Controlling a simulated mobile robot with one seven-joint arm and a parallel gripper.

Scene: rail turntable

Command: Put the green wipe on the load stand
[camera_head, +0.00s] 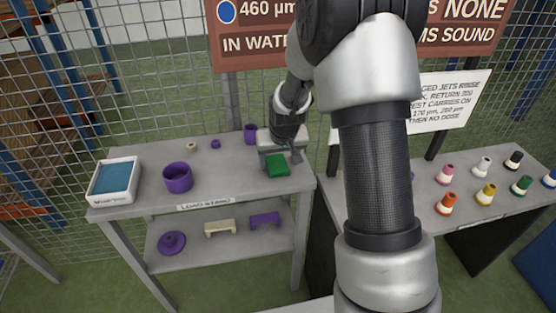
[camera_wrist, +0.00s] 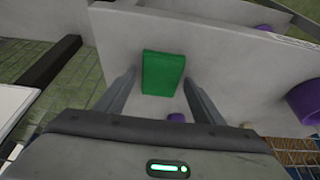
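The green wipe (camera_head: 277,167) is a small flat green block at the right end of the load stand's grey top (camera_head: 225,178). In the wrist view the wipe (camera_wrist: 163,73) lies flat on the grey surface, between the lines of my two fingers. My gripper (camera_head: 279,157) is over the wipe, pointing down. In the wrist view its fingers (camera_wrist: 160,82) are spread apart, with a gap on each side of the wipe, and nothing is held. The exact height of the fingertips above the top cannot be told.
On the load stand are a white tray of blue wipes (camera_head: 115,178), a large purple cup (camera_head: 177,178), a smaller purple cup (camera_head: 251,133) and small rings. Its lower shelf holds purple and beige parts. A side table (camera_head: 465,205) carries several coloured bottles. Wire mesh stands behind.

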